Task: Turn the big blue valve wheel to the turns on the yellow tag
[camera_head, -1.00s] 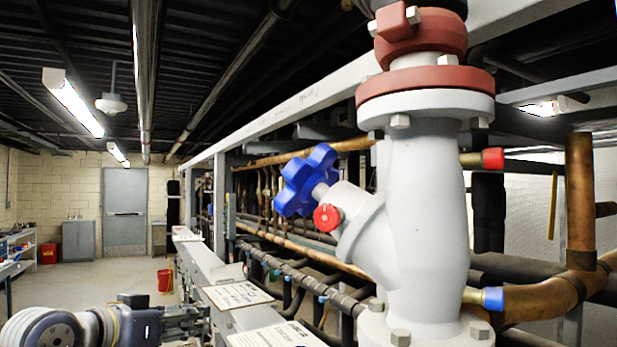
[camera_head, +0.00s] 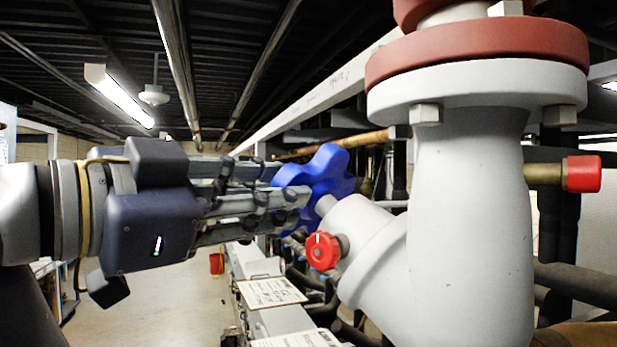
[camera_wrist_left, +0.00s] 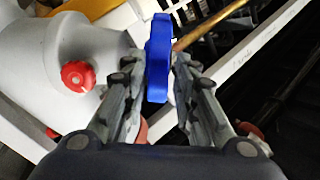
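The big blue valve wheel (camera_head: 322,172) is lobed and sits on a short stem angled out of the white valve body (camera_head: 470,200). My left gripper (camera_head: 292,187) comes in from the left at the wheel's height. Its fingers lie on both sides of the wheel's rim and hide part of it. In the left wrist view, the wheel (camera_wrist_left: 158,58) shows edge-on between the spread fingertips (camera_wrist_left: 160,72), with narrow gaps beside it. I cannot make out a yellow tag. My right gripper is not in view.
A small red knob (camera_head: 323,250) sticks out of the valve body just below the wheel. A red-capped fitting (camera_head: 580,174) is on the right. Placards (camera_head: 270,292) with unreadable text lie on the grey rail below. Open floor is at left, with a red bucket (camera_head: 217,263).

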